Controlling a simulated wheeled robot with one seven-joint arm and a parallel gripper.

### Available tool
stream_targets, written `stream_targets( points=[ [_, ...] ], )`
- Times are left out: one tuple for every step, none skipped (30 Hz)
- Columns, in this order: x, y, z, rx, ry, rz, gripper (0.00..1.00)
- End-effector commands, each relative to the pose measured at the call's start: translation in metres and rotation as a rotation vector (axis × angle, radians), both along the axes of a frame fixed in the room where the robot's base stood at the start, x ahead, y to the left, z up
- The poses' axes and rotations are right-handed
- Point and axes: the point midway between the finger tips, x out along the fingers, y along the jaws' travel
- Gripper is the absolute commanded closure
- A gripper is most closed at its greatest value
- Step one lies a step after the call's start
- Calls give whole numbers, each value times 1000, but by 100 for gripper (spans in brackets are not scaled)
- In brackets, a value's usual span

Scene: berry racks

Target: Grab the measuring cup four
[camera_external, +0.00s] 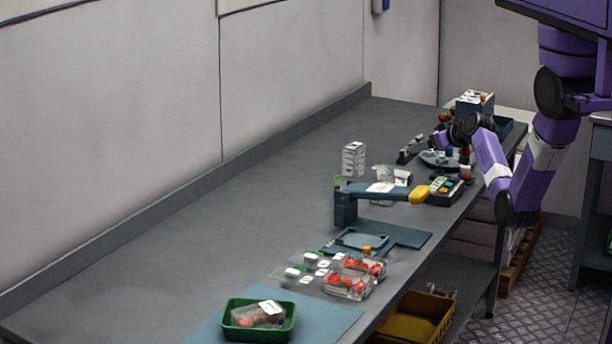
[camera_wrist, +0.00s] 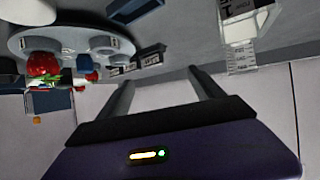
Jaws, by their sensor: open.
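A clear, see-through cup (camera_external: 381,173) stands on the bench near the middle, behind the sealing tool; it looks like the measuring cup, but any number on it is too small to read. A clear vessel with dark markings (camera_wrist: 240,48), probably the same cup, shows at upper right in the wrist view. My gripper (camera_external: 447,138) is over the far right part of the bench, beyond and to the right of the cup. In the wrist view my gripper (camera_wrist: 164,78) has its two fingers apart with nothing between them; the cup lies outside them.
A teal sealer with a yellow handle (camera_external: 385,192), a white carton (camera_external: 353,158) and a keypad device (camera_external: 445,189) stand close by. Berry punnets (camera_external: 350,280) and a green tray (camera_external: 258,333) are nearer. The left bench is clear.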

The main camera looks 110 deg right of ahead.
Motion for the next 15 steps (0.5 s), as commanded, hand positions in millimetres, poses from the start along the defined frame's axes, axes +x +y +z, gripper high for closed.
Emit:
stream_targets(
  points=[
    [36,-8,-9,-13,-24,85,24],
    [56,-10,-9,-20,-38,135,24],
    [81,-12,-7,-30,-55,196,24],
    [98,-13,-5,-36,-66,240,24],
    [113,-13,-3,-42,-77,278,24],
    [130,-12,-1,-48,-87,322,24],
    [140,-11,1,-52,-94,349,24],
    [148,-11,2,-55,-98,371,24],
    [156,-10,4,-58,-105,393,24],
    [161,-9,5,-59,-107,405,24],
    [165,-9,7,-61,-111,414,24],
    [168,-10,7,-62,-112,421,24],
    [170,-12,7,-62,-113,424,24],
    [172,-13,6,-61,-113,425,24],
    [175,-16,5,-61,-112,424,24]
  ],
)
